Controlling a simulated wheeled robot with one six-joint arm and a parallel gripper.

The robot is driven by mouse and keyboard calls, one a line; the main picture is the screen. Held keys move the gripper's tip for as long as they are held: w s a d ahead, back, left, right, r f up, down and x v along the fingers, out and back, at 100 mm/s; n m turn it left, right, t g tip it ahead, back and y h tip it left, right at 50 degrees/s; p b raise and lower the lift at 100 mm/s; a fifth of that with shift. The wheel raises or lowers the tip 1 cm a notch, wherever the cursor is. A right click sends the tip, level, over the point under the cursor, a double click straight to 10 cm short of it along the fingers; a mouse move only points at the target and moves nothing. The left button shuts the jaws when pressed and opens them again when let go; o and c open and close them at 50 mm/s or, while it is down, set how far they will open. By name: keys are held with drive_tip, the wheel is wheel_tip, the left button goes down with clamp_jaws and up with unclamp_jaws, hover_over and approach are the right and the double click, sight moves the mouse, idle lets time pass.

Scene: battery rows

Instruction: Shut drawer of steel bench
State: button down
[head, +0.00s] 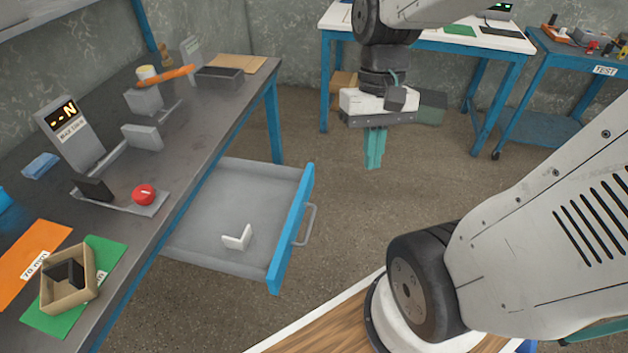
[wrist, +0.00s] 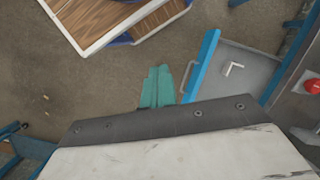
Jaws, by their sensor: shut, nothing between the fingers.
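The steel bench (head: 191,126) stands at the left with its drawer (head: 221,196) pulled well out to the right. The drawer has a blue front (head: 291,228) and a grey bar handle (head: 307,225); a white angle piece (head: 238,238) lies inside it. In the wrist view the drawer (wrist: 256,62) is at the upper right, its handle (wrist: 188,77) facing left. My gripper (head: 375,165) has teal fingers, is shut and empty, and points down to the right of and beyond the drawer front. The fingers (wrist: 157,88) also show in the wrist view, apart from the handle.
On the bench are a red knob (head: 144,194), a display stand (head: 70,134) and a small wooden box (head: 68,293). A white-topped table (head: 440,42) and a blue test cart (head: 550,125) stand at the back. Open floor (head: 390,205) lies right of the drawer.

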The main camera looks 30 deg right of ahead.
drive_tip(key=w+d+f+m+g+y, duration=0.1)
drive_tip(key=w+d+f+m+y, duration=0.25)
drive_tip(key=f, duration=0.25)
drive_tip(key=w+d+f+m+y, duration=0.2)
drive_tip(key=f+m+y, duration=0.25)
drive_tip(key=f, duration=0.25)
drive_tip(key=m+t+y, duration=0.3)
drive_tip(key=m+t, duration=1.2)
drive_tip(key=t, duration=0.1)
approach(310, 180)
drive_tip(key=x, duration=0.5)
drive_tip(key=shift+a, duration=0.2)
drive_tip(key=shift+x, duration=0.8)
drive_tip(key=shift+w, duration=0.1)
